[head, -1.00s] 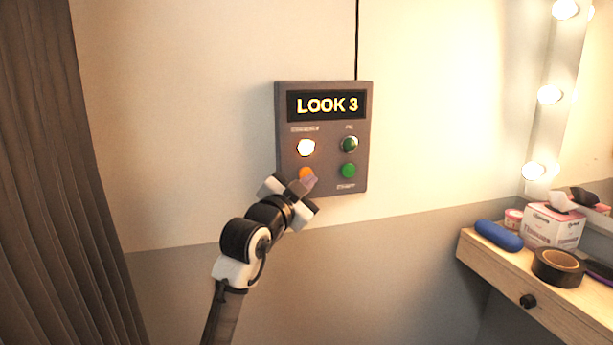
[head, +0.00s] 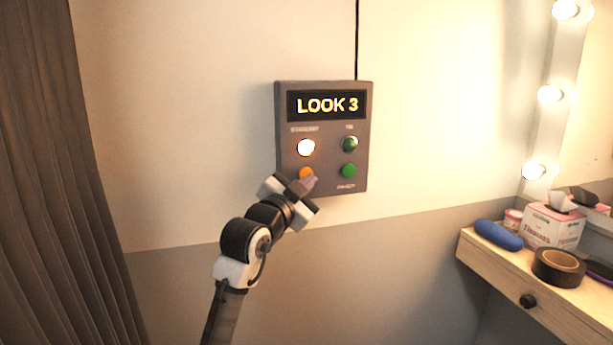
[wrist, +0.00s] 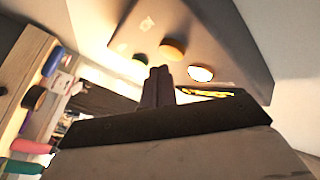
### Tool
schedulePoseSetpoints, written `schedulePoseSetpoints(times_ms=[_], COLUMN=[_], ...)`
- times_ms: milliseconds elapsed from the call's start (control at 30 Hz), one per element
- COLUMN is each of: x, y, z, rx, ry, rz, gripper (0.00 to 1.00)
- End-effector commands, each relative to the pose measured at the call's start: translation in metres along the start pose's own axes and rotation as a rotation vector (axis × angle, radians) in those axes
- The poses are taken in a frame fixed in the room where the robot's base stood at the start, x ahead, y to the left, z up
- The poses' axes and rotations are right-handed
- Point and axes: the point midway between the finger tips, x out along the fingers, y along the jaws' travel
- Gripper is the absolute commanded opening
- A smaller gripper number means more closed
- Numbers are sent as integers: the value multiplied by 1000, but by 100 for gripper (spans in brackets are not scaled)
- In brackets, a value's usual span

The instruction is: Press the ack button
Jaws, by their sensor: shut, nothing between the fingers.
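Below the display are a glowing white light (head: 306,147), a dark green one (head: 350,144), an orange button (head: 305,173) and a green button (head: 348,170). The small labels are too blurred to read. My gripper (head: 311,182) is shut and empty, its tips just in front of the orange button's lower right side. In the wrist view the shut fingers (wrist: 159,72) point toward the box, close to the orange button (wrist: 172,50). I cannot tell whether they touch it.
A wooden shelf (head: 500,262) at right holds a blue case (head: 499,235), a tissue box (head: 552,227) and a roll of black tape (head: 558,267). Lit bulbs frame a mirror above it. A dark curtain (head: 50,190) hangs at left. The wall around the box is clear.

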Motion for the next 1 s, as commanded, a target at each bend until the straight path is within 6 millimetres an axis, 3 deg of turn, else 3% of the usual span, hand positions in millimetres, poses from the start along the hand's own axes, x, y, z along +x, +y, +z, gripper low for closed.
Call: schedulePoseSetpoints(times_ms=[1000], x=[6], y=[-4], z=[4], rx=[0], ry=[0], rz=[0], gripper=[0])
